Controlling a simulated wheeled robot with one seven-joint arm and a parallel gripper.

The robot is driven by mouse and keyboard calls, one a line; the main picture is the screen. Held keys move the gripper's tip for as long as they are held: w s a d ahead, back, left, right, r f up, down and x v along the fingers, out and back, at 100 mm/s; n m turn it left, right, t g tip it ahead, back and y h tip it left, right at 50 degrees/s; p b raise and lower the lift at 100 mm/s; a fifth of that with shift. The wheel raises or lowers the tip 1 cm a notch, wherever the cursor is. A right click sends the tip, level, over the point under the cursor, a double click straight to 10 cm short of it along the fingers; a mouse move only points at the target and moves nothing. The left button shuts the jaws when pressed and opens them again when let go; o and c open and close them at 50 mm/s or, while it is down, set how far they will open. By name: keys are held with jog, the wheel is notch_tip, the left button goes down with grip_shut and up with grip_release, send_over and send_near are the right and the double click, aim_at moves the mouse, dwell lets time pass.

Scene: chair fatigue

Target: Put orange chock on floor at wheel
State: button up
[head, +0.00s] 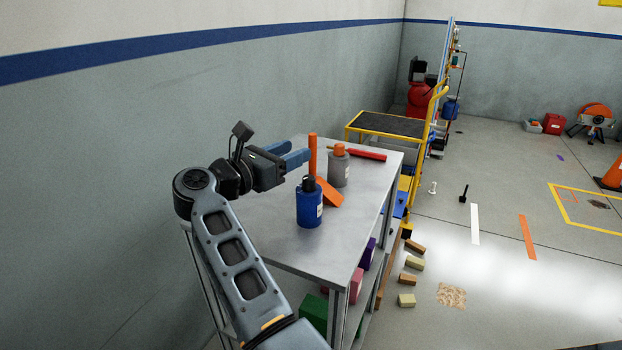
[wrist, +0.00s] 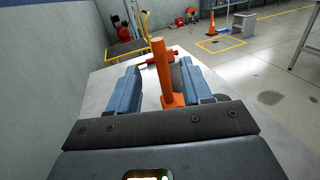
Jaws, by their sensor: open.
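The orange chock (head: 329,193) stands on the grey metal bench (head: 280,240), a sloped wedge with what looks like an upright orange post. In the head view a blue bottle partly covers its front. My gripper (head: 294,154) is open just left of the post, above the bench. In the wrist view the post of the chock (wrist: 161,68) rises between the two blue fingers of my gripper (wrist: 157,82), with gaps on both sides. The wedge is partly hidden by the gripper there. I cannot make out a wheel clearly.
A yellow cart (head: 383,121) stands behind the bench. Several blocks (head: 406,300) lie on the floor beside it. Open floor (head: 460,265) lies right.

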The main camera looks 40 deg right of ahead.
aim_at(309, 145)
jog(key=shift+w+d+f+p, duration=0.1)
jog(key=shift+d+p, duration=0.45)
jog(key=shift+d, duration=1.2)
jog(key=shift+w+d+p, duration=0.1)
jog(key=shift+d+p, duration=0.45)
jog(key=shift+d, duration=1.15)
jog(key=shift+s, duration=0.1)
grip_shut()
